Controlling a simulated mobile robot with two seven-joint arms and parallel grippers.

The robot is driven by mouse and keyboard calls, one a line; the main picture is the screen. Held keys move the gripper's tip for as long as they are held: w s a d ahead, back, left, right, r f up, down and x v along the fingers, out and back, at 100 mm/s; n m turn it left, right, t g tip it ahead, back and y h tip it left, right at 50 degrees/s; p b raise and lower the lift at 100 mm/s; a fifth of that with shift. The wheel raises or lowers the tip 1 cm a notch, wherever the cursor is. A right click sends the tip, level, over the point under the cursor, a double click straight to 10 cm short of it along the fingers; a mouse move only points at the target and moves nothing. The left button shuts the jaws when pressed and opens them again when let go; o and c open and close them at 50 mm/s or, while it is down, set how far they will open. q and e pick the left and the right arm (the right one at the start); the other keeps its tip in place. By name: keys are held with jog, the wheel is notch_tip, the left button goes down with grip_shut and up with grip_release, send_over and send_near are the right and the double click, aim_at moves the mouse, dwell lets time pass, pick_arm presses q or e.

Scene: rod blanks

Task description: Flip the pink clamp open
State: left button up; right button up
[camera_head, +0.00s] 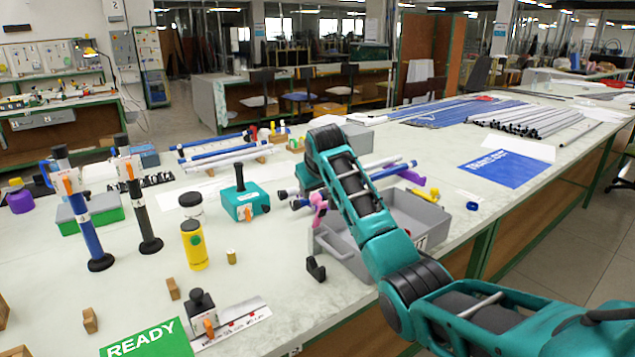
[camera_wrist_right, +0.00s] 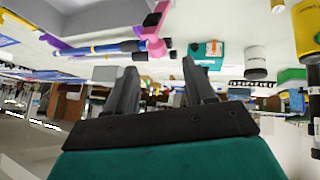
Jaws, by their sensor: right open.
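My right gripper (camera_head: 290,197) is close to the clamp, partly hidden behind my own arm. In the right wrist view its two dark fingers (camera_wrist_right: 160,88) stand apart with nothing between them. The clamp lies outside the fingers and looks apart from them. My left gripper is not in view.
The grey bin (camera_head: 432,212) stands right of the clamp. A teal block with an orange clamp (camera_head: 246,206), a yellow bottle (camera_head: 194,250) and a small black bracket (camera_head: 315,268) stand nearby. Upright rods (camera_head: 85,225) stand farther left. The table front between them is partly clear.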

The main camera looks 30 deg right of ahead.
jog(key=shift+v, duration=1)
jog(key=shift+c, duration=0.4)
